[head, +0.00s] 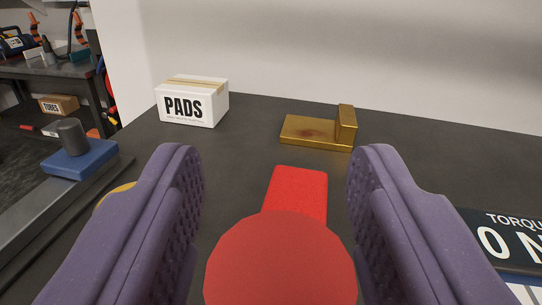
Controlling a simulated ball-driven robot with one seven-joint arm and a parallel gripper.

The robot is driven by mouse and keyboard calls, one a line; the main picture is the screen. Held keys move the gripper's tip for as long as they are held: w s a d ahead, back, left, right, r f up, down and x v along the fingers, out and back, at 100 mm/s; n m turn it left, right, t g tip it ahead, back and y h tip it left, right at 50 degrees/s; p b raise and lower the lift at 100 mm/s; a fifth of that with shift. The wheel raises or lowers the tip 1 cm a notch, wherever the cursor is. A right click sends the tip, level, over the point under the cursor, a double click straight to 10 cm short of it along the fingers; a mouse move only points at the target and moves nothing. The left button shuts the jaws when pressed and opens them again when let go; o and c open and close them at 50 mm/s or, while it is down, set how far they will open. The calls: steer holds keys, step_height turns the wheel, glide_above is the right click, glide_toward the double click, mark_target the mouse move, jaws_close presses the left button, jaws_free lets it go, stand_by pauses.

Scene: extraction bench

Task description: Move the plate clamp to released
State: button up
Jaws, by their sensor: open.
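A red part, which looks like the plate clamp's lever, lies between my fingers. It shows as a flat red bar (298,190) with a round red knob (280,262) nearer to me. My gripper (277,160) is open, with one purple finger on each side of the red part. Gaps show between the fingers and the bar. I cannot tell whether the knob touches a finger. The lower part of the clamp is hidden by the knob and fingers.
A gold L-shaped block (310,130) and a white PADS box (192,102) stand at the back of the dark bench (250,125). A blue block with a grey cylinder (80,158) is at left. A torque display (505,240) is at right. A yellow thing (112,192) is partly hidden.

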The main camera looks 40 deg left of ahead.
jaws_close()
steer(key=shift+r+p, duration=0.1)
steer(key=shift+p, duration=0.25)
steer(key=p, duration=0.1)
steer(key=w+g+h+p, duration=0.1)
steer(key=p, duration=0.1)
steer(key=shift+a+r, duration=0.25)
steer(key=shift+a, duration=0.05)
steer(key=w+a+f+m+g+h+p, duration=0.1)
steer(key=w+a+f+g+h+p, duration=0.2)
steer(key=p, duration=1.4)
steer(key=shift+w+a+f+m+g+h, duration=0.35)
steer(key=shift+w+f+g+h, duration=0.45)
steer(key=shift+w+g+h, duration=1.35)
steer(key=shift+s+g+y, duration=0.65)
